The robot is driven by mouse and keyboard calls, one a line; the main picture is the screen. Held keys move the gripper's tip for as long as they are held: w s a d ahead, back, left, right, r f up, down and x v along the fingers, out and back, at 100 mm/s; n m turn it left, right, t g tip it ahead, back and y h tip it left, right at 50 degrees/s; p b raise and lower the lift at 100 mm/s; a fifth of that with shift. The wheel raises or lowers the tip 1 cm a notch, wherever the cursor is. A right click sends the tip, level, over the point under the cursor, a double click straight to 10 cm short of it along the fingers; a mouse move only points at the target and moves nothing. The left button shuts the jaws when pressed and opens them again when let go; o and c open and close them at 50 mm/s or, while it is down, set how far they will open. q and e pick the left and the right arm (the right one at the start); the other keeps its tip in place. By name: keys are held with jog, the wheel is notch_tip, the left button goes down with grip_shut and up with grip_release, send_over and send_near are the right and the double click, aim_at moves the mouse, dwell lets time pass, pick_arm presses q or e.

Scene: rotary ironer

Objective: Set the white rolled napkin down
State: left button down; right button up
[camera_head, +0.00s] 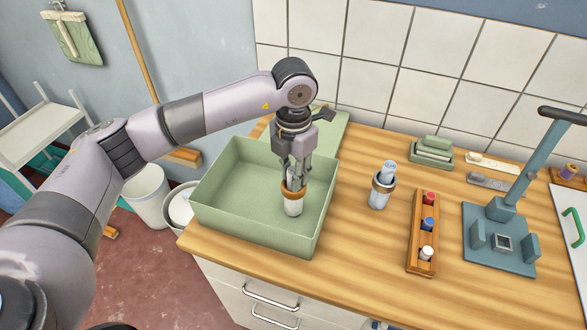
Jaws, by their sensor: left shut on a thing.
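A white rolled napkin (293,207) with a brown ring around it stands roughly upright within the green tray (219,222). My left gripper (294,184) points down from above and is shut on the napkin's upper part at the ring. The fingers hide part of the napkin's top. I cannot tell whether its lower end touches the tray floor. My right gripper is not in view.
Further right are a wooden rack (415,253) with colored spools and a blue-grey press stand (500,245). The tray's left part is free.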

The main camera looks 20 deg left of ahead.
pick_arm(q)
jog(key=shift+f+b, duration=0.2)
jog(key=shift+b, duration=0.1)
jog(key=c, duration=1.4)
grip_release()
jog(key=shift+r, duration=0.1)
jog(key=shift+r, duration=0.1)
notch_tip(320, 180, up, 12)
jog(key=b, duration=0.3)
